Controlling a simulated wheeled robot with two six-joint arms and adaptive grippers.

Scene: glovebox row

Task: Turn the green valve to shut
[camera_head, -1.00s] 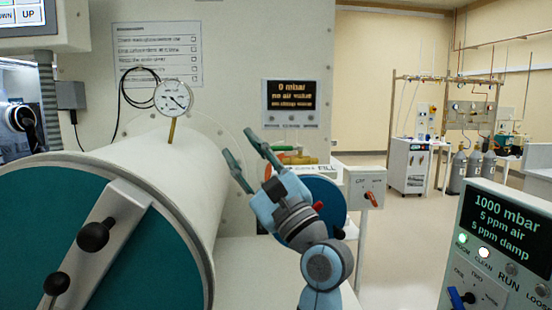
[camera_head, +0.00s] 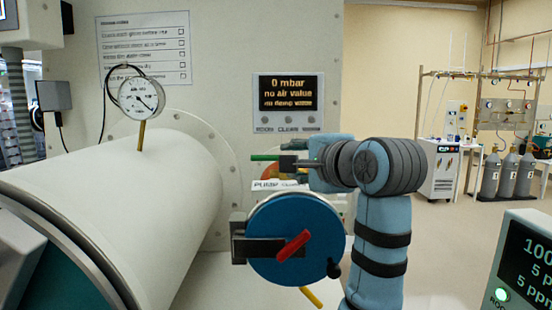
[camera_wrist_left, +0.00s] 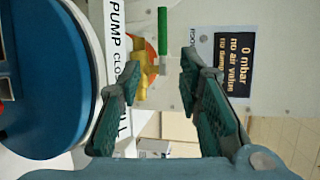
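The green valve handle (camera_head: 265,157) points sideways in the head view, above the "PUMP" label. In the left wrist view the green handle (camera_wrist_left: 162,35) lies beside a yellow valve body (camera_wrist_left: 140,75). My left gripper (camera_head: 291,156) comes to it from the right. In the left wrist view my left gripper (camera_wrist_left: 160,68) is open, with its fingertips on either side of the handle's near end and gaps visible. Part of the valve is hidden behind the gripper in the head view. My right gripper is not in view.
A blue round door (camera_head: 265,222) with a red handle (camera_head: 293,246) sits just below the valve. A large white cylinder (camera_head: 140,195) with a gauge (camera_head: 141,98) is at left. A display (camera_head: 287,94) reading 0 mbar is above.

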